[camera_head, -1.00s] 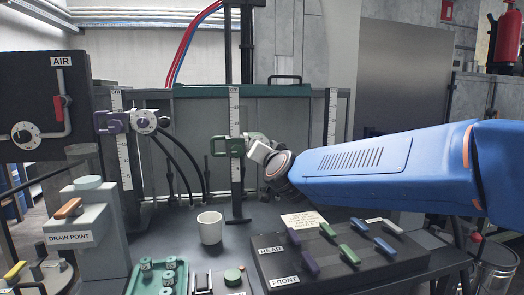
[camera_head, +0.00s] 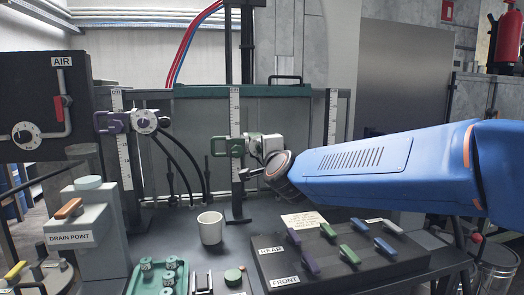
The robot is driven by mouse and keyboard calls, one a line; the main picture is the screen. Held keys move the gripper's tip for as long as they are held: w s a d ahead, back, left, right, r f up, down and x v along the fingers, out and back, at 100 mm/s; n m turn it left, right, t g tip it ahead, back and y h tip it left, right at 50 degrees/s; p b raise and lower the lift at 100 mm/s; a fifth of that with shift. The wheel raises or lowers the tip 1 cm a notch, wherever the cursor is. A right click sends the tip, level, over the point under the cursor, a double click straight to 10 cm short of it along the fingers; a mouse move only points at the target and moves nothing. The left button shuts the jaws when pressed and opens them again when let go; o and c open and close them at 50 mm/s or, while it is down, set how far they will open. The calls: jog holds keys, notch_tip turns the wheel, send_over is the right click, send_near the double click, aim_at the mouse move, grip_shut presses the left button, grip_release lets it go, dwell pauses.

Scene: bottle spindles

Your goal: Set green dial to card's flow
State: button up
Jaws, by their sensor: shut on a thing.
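A green carriage (camera_head: 226,146) with a loop handle sits on the middle upright scale post (camera_head: 235,110). My gripper (camera_head: 258,146) is at its right side, at the end of my blue arm. It is shut on the green dial, whose face and pointer are mostly hidden behind the gripper, so I cannot read its setting. A paper card (camera_head: 303,219) lies at the back edge of the black switch block; its writing is too small to read.
The switch block (camera_head: 262,262) holds purple, green and blue levers, marked REAR and FRONT. A white cup (camera_head: 210,228) stands left of it. A purple carriage (camera_head: 110,122) with a white dial (camera_head: 146,121) is on the left post. A green tray (camera_head: 180,270) is at the front.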

jog(key=shift+m, duration=4.3)
jog(key=o, duration=1)
jog(key=shift+o, duration=0.2)
jog(key=v, duration=1.7)
jog(key=shift+s, duration=0.25)
jog(key=shift+s+d+r, duration=0.1)
jog(key=shift+d, duration=0.05)
